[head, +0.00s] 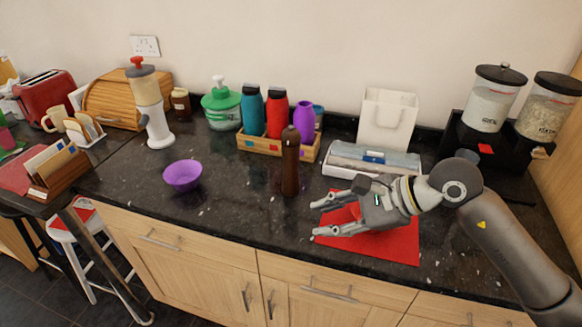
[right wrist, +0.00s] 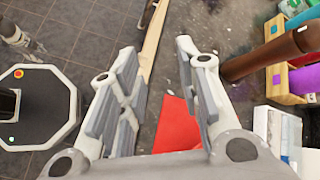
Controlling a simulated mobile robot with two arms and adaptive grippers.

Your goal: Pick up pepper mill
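The pepper mill (head: 290,162) is a tall dark brown cylinder with a round knob, upright on the black granite counter near its middle. It also shows in the right wrist view (right wrist: 270,52), at the upper right, outside the fingers. My right gripper (head: 322,216) is open and empty. It is just right of the mill and apart from it, low over a red mat (head: 404,243), with its fingers pointing left. In the right wrist view the two fingers (right wrist: 160,88) are spread with nothing between them.
A purple bowl (head: 183,176) stands left of the mill. Behind the mill is a wooden caddy (head: 262,145) with coloured bottles. A white box (head: 345,160) lies behind my right gripper. The counter's front edge is close; the counter between bowl and mill is clear.

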